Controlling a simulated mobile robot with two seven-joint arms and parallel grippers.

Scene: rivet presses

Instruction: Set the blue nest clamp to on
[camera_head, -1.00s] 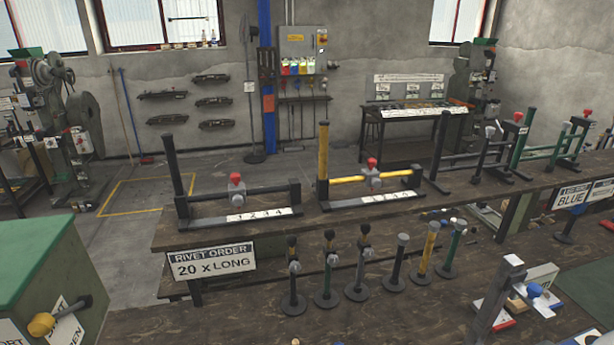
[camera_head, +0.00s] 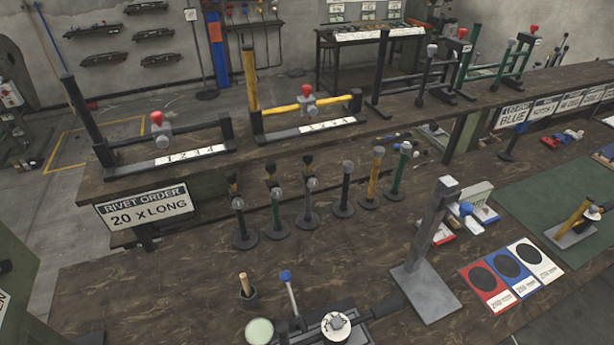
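Neither gripper shows in the head view. A lever with a blue knob (camera_head: 286,276) stands tilted near the bottom middle, on a dark fixture (camera_head: 372,312) at the front of the bench. A white disc with a grey top (camera_head: 336,325) sits beside it. A second blue knob (camera_head: 466,209) is on a unit beside a grey upright post (camera_head: 432,240). I cannot tell which blue part is the nest clamp, nor its setting. The fixture's lower part is cut off by the bottom edge.
Several upright rods on round bases (camera_head: 345,195) stand mid-bench. A "RIVET ORDER 20 x LONG" sign (camera_head: 145,205) hangs at left. Red, blue and white cards (camera_head: 487,284) and a green mat (camera_head: 530,210) lie at right. Slide rails with red knobs (camera_head: 308,105) stand behind.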

